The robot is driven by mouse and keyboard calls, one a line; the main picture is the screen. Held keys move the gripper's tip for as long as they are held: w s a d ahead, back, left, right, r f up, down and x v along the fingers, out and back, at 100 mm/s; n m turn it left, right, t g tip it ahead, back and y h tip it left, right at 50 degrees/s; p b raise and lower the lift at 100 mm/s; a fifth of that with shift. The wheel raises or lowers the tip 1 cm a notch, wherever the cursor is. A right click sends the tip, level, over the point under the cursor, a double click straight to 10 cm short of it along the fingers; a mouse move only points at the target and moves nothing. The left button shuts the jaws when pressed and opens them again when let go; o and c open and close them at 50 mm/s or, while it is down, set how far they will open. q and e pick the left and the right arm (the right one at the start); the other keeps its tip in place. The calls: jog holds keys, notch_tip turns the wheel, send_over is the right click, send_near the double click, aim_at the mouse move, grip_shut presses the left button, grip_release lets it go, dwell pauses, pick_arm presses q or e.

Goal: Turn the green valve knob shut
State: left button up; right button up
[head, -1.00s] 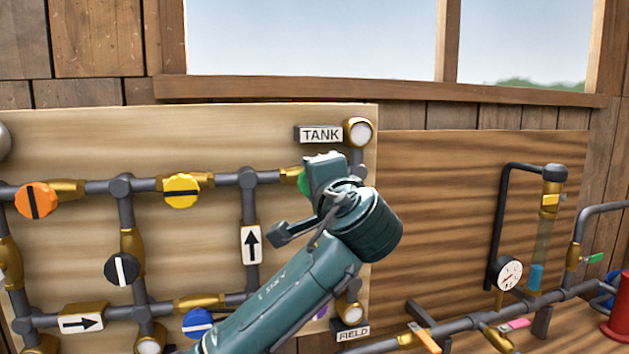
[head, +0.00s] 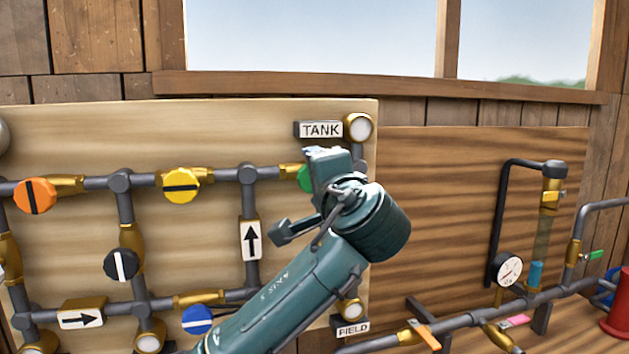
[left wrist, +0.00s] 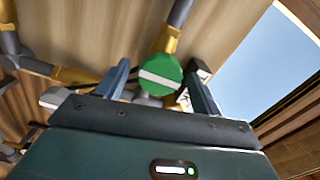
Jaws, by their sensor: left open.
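The green valve knob (head: 305,179) is on the upper pipe run of the pale board, left of and below the TANK label. In the head view my left gripper (head: 318,155) covers most of it, so only its left edge shows. In the left wrist view the round green knob (left wrist: 161,75), with a white bar across its face, appears between the two fingers of my open left gripper (left wrist: 158,78). I cannot tell whether either finger touches it. My right gripper is not in view.
A yellow knob (head: 181,188), an orange knob (head: 35,196), a black knob (head: 121,265) and a blue knob (head: 197,320) sit on the same board. A TANK label (head: 319,130) and a round white-faced fitting (head: 359,128) are close to my gripper. A gauge (head: 508,269) stands right.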

pick_arm(q)
jog(key=b+v, duration=0.3)
jog(key=v, duration=0.9)
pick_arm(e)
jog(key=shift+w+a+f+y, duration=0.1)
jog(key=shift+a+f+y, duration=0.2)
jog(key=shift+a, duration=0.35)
pick_arm(q)
jog(key=shift+a, duration=0.1)
